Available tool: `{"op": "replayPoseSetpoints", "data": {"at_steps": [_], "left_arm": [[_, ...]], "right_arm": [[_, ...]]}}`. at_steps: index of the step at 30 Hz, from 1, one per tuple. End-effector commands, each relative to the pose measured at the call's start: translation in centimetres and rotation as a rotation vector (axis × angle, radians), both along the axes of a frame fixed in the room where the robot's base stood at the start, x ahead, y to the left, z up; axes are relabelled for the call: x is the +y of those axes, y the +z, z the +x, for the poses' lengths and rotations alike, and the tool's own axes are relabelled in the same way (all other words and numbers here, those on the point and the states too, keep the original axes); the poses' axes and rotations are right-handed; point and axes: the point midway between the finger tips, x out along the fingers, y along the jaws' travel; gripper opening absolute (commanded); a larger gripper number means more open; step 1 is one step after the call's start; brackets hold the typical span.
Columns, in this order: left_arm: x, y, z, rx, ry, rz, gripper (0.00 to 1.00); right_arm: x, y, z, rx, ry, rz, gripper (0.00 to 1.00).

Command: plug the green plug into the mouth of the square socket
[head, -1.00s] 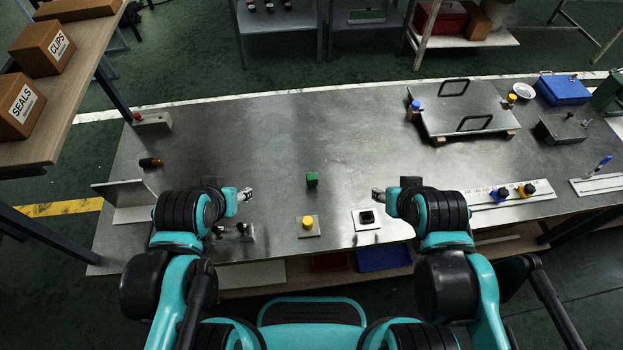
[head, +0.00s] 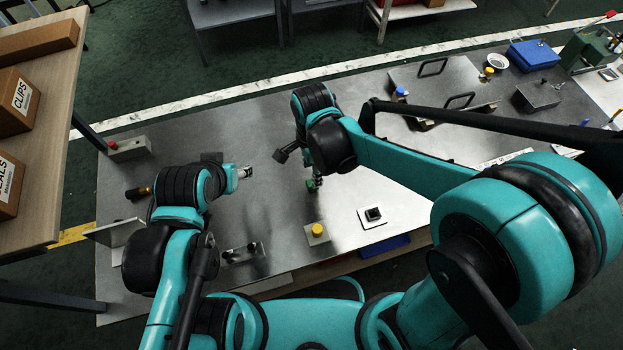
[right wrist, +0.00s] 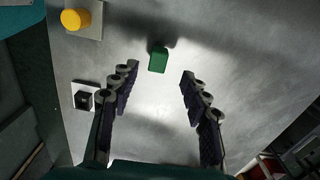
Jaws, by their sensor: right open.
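The green plug (head: 310,185) stands on the metal table, partly covered by my right gripper (head: 314,182) in the head view. In the right wrist view the plug (right wrist: 158,60) shows whole, ahead of the open fingers of my right gripper (right wrist: 157,86) and roughly centred between them, with nothing held. The square socket (head: 374,214) is a black block with a dark mouth on a white plate, nearer to me and to the right of the plug. It also shows at the left of the right wrist view (right wrist: 84,98). My left gripper (head: 245,172) hangs over the table; its fingers are too small to judge.
A yellow round piece on a plate (head: 317,230) stands left of the socket. A small metal fixture (head: 243,253) lies near the front edge. A panel with handles (head: 440,90), a blue box (head: 535,54) and a white bowl (head: 497,61) stand at the far right.

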Motion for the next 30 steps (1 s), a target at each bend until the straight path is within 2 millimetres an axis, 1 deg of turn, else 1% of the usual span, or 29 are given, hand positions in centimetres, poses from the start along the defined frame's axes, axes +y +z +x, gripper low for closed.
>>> {"op": "replayPoseSetpoints", "data": {"at_steps": [3,10,16,19,24,25,30], "left_arm": [[0.0,-0.7,0.0,0.0,0.0,0.0,0.46],[0.0,-1.7,0.0,0.0,0.0,0.0,0.46],[0.0,-3.3,0.0,0.0,0.0,0.0,0.46],[0.0,-3.4,0.0,0.0,0.0,0.0,0.46],[0.0,-3.3,0.0,0.0,0.0,0.0,0.46],[0.0,-3.3,0.0,0.0,0.0,0.0,0.46],[0.0,-3.3,0.0,0.0,0.0,0.0,0.46]], "right_arm": [[0.0,-1.6,0.0,0.002,-0.005,-0.001,0.47],[0.0,-3.8,-0.1,0.0,-0.003,0.0,0.47],[0.1,-7.0,-0.1,0.0,-0.003,0.0,0.47],[0.0,-7.6,-0.2,0.0,-0.003,0.0,0.47],[0.0,-7.5,-0.2,0.0,-0.003,0.0,0.47],[0.0,-7.5,-0.2,0.0,-0.003,0.0,0.44],[0.0,-7.5,-0.2,0.0,-0.003,0.0,0.0]]}}
